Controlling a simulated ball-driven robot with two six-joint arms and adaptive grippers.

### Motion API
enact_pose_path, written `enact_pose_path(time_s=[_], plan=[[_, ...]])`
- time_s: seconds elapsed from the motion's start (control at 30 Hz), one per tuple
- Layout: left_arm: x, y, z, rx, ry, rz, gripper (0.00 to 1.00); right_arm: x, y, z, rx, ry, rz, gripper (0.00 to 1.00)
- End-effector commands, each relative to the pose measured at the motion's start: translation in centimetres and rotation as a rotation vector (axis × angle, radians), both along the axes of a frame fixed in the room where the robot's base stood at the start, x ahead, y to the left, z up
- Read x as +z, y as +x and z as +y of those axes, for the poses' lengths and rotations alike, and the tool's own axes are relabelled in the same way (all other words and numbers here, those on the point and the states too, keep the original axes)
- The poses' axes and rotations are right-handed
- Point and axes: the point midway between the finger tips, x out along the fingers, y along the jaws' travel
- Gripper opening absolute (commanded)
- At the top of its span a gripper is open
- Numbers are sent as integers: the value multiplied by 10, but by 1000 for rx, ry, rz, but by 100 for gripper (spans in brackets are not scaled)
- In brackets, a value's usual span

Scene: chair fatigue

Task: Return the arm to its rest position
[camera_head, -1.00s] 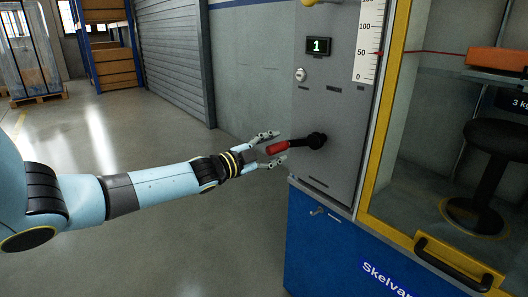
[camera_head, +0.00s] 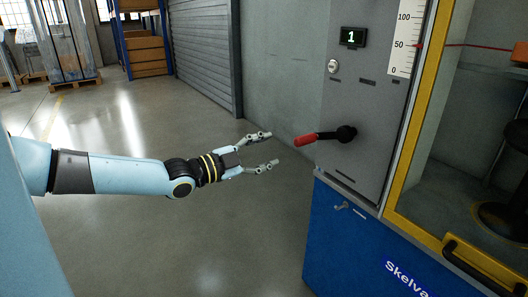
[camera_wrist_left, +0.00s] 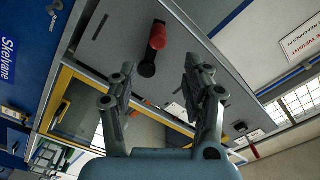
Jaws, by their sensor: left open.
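My left arm comes in from the left in the head view. Its gripper (camera_head: 266,151) is open and empty, a short way left of the lever's red grip (camera_head: 305,140). The lever has a black shaft and hub (camera_head: 345,133) on the grey panel and points left. In the left wrist view, my open gripper fingers (camera_wrist_left: 163,95) frame nothing, and the red grip (camera_wrist_left: 157,37) shows beyond them, apart from both. My right gripper is in neither view.
The grey panel (camera_head: 370,105) carries a display (camera_head: 354,37) reading 1, and stands on a blue cabinet (camera_head: 345,240). A yellow-framed enclosure with a black handle (camera_head: 480,268) is at right. The floor (camera_head: 200,235) around my arm is clear.

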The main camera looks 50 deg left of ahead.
Motion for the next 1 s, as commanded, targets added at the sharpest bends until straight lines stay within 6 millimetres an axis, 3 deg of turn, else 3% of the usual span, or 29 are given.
enact_pose_path(time_s=[0.43, 0.5, 0.57, 0.77, 0.9, 1.0], plan=[[2, 0, -3, 7, -14, -4, 49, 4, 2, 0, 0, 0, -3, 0], [-6, -6, -7, 36, -55, 0, 49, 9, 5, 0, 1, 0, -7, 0], [-33, -18, -6, 89, -86, 41, 49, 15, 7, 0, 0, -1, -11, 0], [-171, -90, -23, 254, -211, 348, 49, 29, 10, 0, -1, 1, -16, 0], [-261, -159, -59, 351, -322, 602, 49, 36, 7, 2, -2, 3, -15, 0], [-314, -216, -94, 416, -399, 785, 49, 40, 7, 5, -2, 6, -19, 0]])
